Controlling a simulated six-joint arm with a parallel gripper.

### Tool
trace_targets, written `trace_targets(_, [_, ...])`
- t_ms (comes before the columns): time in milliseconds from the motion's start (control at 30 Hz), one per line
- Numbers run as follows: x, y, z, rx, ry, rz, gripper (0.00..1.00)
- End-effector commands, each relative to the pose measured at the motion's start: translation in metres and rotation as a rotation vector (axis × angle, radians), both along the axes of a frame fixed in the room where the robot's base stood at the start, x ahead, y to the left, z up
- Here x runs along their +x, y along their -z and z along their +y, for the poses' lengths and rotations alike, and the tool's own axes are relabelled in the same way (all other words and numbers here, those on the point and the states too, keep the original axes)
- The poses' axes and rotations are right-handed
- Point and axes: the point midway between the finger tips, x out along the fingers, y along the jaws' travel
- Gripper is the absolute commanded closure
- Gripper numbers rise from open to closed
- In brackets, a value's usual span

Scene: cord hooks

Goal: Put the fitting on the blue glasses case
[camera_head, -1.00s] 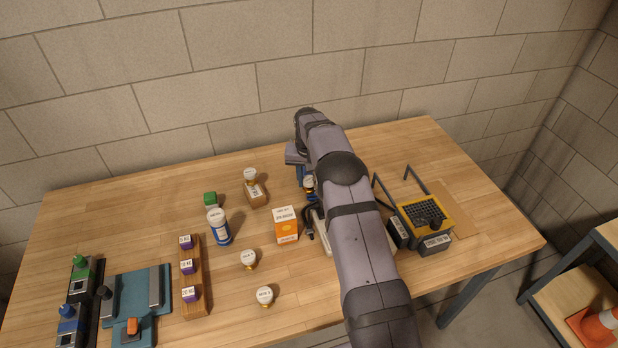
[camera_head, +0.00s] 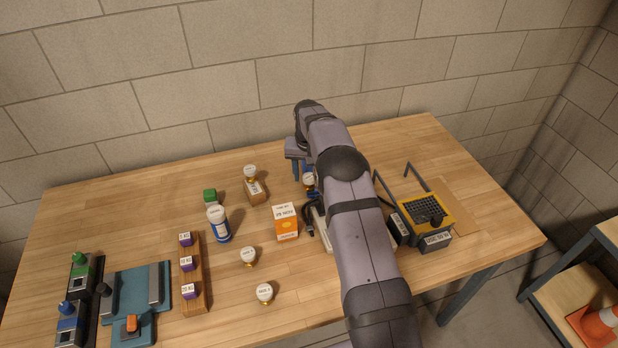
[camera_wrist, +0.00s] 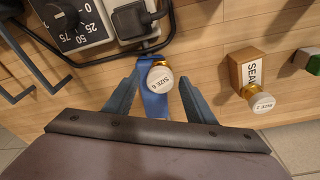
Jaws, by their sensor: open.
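The blue glasses case (camera_wrist: 155,106) lies on the table, seen as a narrow blue strip in the wrist view. A fitting (camera_wrist: 160,79) with a round white top marked SIZE 6 and a brass collar stands over the case and appears to rest on it; the contact is hidden. My gripper (camera_wrist: 161,76) is open, with one finger on each side of the fitting and visible gaps. In the head view my arm partly covers this place; the fitting (camera_head: 309,181) and a little blue show beside my gripper (camera_head: 302,176).
A grey dial box (camera_wrist: 82,22) and a black plug with a cord (camera_wrist: 140,22) lie close by. A wooden block (camera_head: 255,191) with another fitting, an orange-white box (camera_head: 285,222) and a white-blue bottle (camera_head: 218,224) stand left. A yellow-black device (camera_head: 425,215) stands right.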

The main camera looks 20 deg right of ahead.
Motion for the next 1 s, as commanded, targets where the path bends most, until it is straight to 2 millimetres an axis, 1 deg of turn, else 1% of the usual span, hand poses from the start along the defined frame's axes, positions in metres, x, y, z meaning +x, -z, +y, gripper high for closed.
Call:
trace_targets(167, [-0.003,-0.023,0.002,0.0,0.0,-0.003,0.5])
trace_targets(433, [-0.01,-0.073,0.005,0.0,0.0,-0.003,0.5])
trace_targets(600, [-0.013,-0.095,0.006,0.0,0.0,-0.002,0.5])
trace_targets(800, [-0.015,-0.106,0.007,0.0,-0.001,0.001,0.5])
trace_targets(1000, [-0.016,-0.108,0.007,0.001,-0.001,0.002,0.5])
